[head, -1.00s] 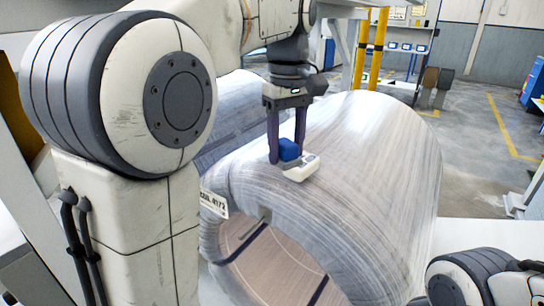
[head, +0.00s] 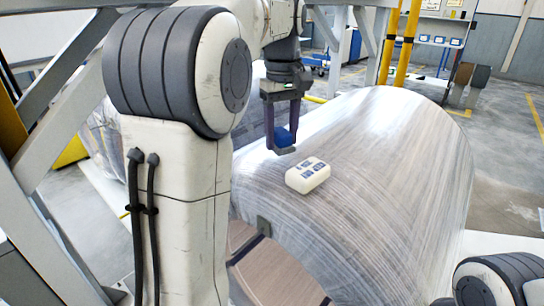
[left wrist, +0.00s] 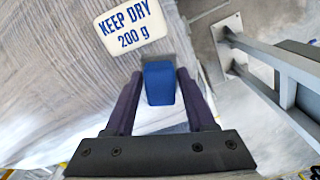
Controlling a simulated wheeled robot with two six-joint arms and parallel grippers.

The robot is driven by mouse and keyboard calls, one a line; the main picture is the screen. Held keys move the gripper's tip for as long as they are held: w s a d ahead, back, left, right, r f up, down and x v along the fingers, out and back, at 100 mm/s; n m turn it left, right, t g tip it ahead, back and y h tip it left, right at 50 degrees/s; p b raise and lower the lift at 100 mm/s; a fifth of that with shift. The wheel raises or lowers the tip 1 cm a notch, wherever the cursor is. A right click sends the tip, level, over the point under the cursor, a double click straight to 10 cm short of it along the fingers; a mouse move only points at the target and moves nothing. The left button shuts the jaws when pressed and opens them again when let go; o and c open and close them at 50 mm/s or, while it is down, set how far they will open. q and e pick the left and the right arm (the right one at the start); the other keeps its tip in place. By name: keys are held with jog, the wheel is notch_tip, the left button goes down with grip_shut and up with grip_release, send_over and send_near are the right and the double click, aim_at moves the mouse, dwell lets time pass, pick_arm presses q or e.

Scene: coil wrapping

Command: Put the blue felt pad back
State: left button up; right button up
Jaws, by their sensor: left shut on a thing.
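The blue felt pad (head: 285,137) is a small blue block with a grey part under it. My left gripper (head: 283,130) points down and is shut on it, over the left upper side of the wrapped coil (head: 400,150). In the left wrist view, the blue pad (left wrist: 159,84) sits between the two dark fingers of my left gripper (left wrist: 158,95). I cannot tell whether its underside touches the coil. My right gripper is not in view; only part of my right arm shows at the lower right.
A white block (head: 308,176) lies on the coil just right of and nearer than the pad; its print reads "KEEP DRY 200 g" in the left wrist view (left wrist: 130,28). Yellow posts (head: 398,45) stand behind. A grey metal frame (left wrist: 275,75) is near the gripper's right in the wrist view.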

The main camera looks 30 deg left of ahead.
aim_at(271, 167)
pick_arm(q)
jog(key=a+f, duration=0.1)
jog(key=w+a+f, duration=0.1)
jog(key=a, duration=0.1)
jog(key=shift+a, duration=0.15)
notch_tip(271, 167, down, 4)
jog(key=shift+f+b, duration=0.15)
jog(key=shift+b, duration=0.85)
jog(key=o, duration=1.3)
notch_tip(271, 167, up, 12)
jog(key=p, duration=0.5)
